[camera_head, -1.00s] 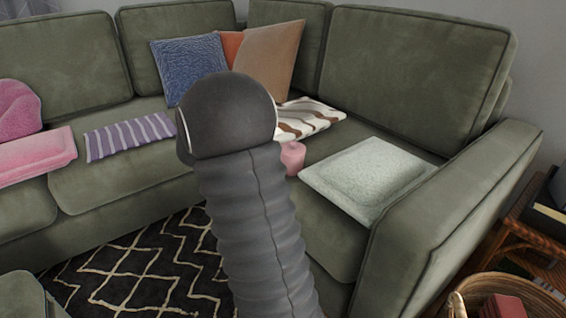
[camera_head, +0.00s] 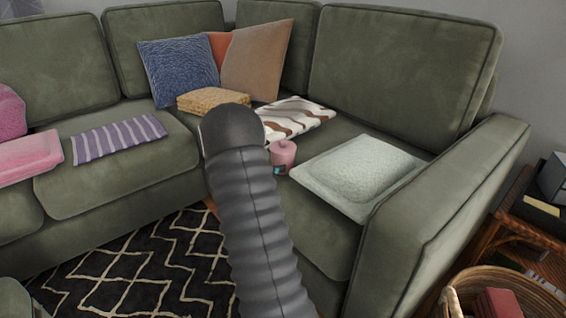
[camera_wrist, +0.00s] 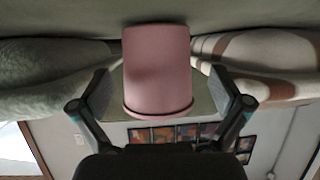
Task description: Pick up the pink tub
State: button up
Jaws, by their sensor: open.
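The pink tub (camera_head: 284,153) sits on the right part of the green sofa seat, just left of the pale green cushion. It also shows in the wrist view (camera_wrist: 157,65), upside down, large and central. My gripper (camera_wrist: 162,92) is open, with one finger on each side of the tub. Gaps show between the fingers and the tub's sides, so I see no grip on it. In the head view my dark arm hides most of the gripper; only a small part (camera_head: 279,170) shows at the tub's lower front.
A pale green cushion (camera_head: 358,172) lies close right of the tub. A brown-striped folded cloth (camera_head: 297,117) lies behind it. A tan woven block (camera_head: 212,99) and upright pillows (camera_head: 178,72) stand farther back. The sofa arm (camera_head: 440,215) rises at the right.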

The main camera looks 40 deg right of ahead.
jog(key=shift+s+x, duration=0.2)
jog(key=shift+x, duration=2.6)
jog(key=shift+a, duration=0.1)
jog(key=c, duration=1)
jog(key=shift+r, duration=0.1)
jog(key=shift+c, duration=0.2)
